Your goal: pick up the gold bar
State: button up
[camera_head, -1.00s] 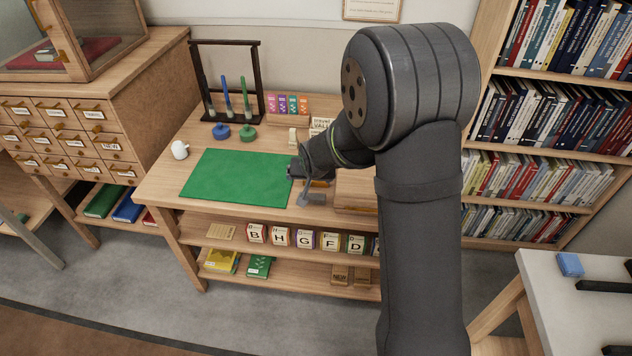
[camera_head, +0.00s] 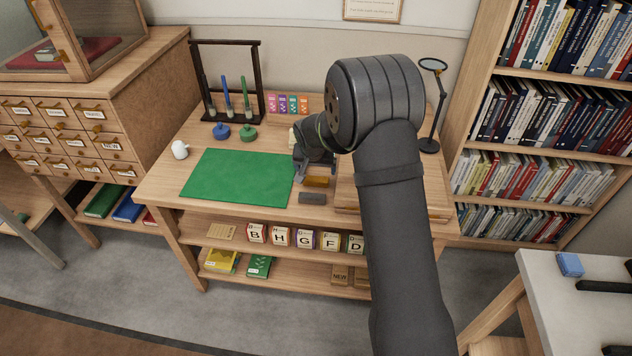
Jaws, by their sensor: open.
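The gold bar (camera_head: 316,182) lies on the wooden desk (camera_head: 240,221), just right of the green mat (camera_head: 238,178). My gripper (camera_head: 312,171) is open, pointing down just behind and above the gold bar, close to it. One dark finger shows at the bar's left end. The rest of the gripper is partly hidden by my own wrist, and I cannot tell whether it touches the bar.
A grey bar (camera_head: 312,198) lies in front of the gold bar. A wooden board or box (camera_head: 350,196) stands close on the right. Blue and green stamps (camera_head: 248,133), a dark rack and a magnifier lamp (camera_head: 431,110) stand farther back. The mat is clear.

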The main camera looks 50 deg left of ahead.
aim_at(316, 179)
jog(key=shift+s+x, duration=0.2)
jog(key=shift+x, duration=3.55)
jog(key=shift+f, duration=0.1)
jog(key=c, duration=0.9)
jog(key=shift+c, duration=0.8)
